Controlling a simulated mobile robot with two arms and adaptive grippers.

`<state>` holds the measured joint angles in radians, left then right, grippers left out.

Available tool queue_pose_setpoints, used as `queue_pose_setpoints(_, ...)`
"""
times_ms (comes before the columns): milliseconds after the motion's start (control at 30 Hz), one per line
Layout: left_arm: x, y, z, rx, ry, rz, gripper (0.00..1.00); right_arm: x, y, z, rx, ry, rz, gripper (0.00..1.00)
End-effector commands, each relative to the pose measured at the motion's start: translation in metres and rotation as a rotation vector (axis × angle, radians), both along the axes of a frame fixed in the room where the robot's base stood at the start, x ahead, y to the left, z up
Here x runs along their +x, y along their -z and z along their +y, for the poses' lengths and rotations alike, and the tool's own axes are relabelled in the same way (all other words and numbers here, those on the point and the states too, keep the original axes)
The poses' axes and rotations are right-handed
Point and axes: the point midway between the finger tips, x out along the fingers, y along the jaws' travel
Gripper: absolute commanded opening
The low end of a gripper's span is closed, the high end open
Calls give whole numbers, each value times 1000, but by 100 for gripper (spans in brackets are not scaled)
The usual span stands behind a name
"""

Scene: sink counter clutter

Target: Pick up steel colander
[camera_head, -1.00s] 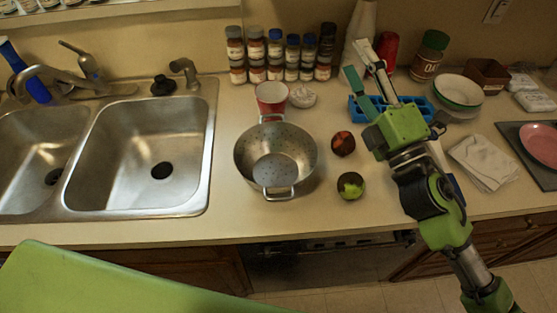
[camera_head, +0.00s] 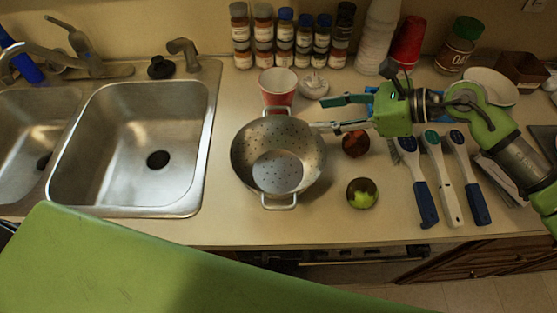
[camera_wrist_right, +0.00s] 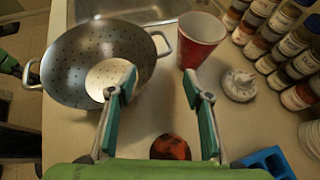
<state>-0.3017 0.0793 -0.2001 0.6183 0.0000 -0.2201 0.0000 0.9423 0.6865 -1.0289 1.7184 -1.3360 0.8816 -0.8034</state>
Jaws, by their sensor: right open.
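The steel colander (camera_head: 244,150) stands upright on the counter right of the sink. It is a perforated bowl with a loop handle at the back and one at the front. It also shows at the left of the right wrist view (camera_wrist_right: 75,60). My right gripper (camera_head: 322,113) is open and empty, just right of the colander's back right rim, with its fingers pointing left. In the right wrist view, the left finger of this gripper (camera_wrist_right: 160,88) overlaps the colander's rim; I cannot tell whether they touch. My left gripper is not in view.
A red and white cup (camera_head: 278,93) stands close behind the colander. Spice jars (camera_head: 285,40) line the wall. A dark red round item (camera_head: 355,144) and a green-brown one (camera_head: 362,194) lie to the right, before several brushes (camera_head: 445,185). The sink (camera_head: 140,140) is left.

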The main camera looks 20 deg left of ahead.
Motion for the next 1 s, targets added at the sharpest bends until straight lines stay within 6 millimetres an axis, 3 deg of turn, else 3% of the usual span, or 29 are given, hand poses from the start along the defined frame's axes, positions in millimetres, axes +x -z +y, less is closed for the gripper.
queue_pose_setpoints(100,-2,-9,1,1,0,2,40,1,7,18,2,-1,4,46)
queue_pose_setpoints(367,-1,-17,2,2,0,2,40,2,17,35,2,0,3,46)
queue_pose_setpoints(633,1,-39,2,2,0,-1,40,4,37,67,4,1,3,46)
queue_pose_setpoints(967,3,-39,1,1,0,-4,40,5,44,73,3,1,1,46)
queue_pose_setpoints(1000,3,-39,1,1,0,-4,40,5,44,73,3,1,1,36)
